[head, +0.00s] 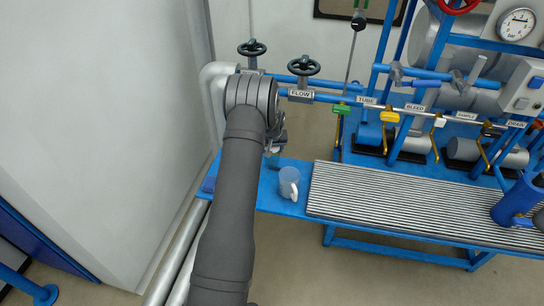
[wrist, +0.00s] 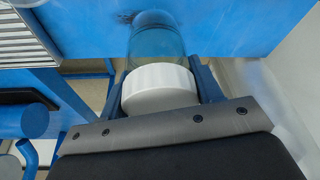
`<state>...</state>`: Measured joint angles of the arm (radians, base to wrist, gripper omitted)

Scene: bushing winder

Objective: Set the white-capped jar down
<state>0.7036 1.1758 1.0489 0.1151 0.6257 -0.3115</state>
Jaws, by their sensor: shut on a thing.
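In the wrist view, the jar has a white cap (wrist: 160,85) and a clear bluish body (wrist: 156,38). My gripper (wrist: 162,78) is shut on it, with one blue-grey finger on each side at the cap. The jar's body points away from the wrist, toward the blue bench top (wrist: 225,25). I cannot tell whether its base touches the bench. In the head view, my gripper (head: 277,140) is mostly hidden behind my arm, over the bench's left part.
A ribbed grey mat (head: 390,200) covers the bench farther right. Valves with dark handwheels (head: 300,67) and blue pipes stand behind. A pale wall (head: 110,120) is at left.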

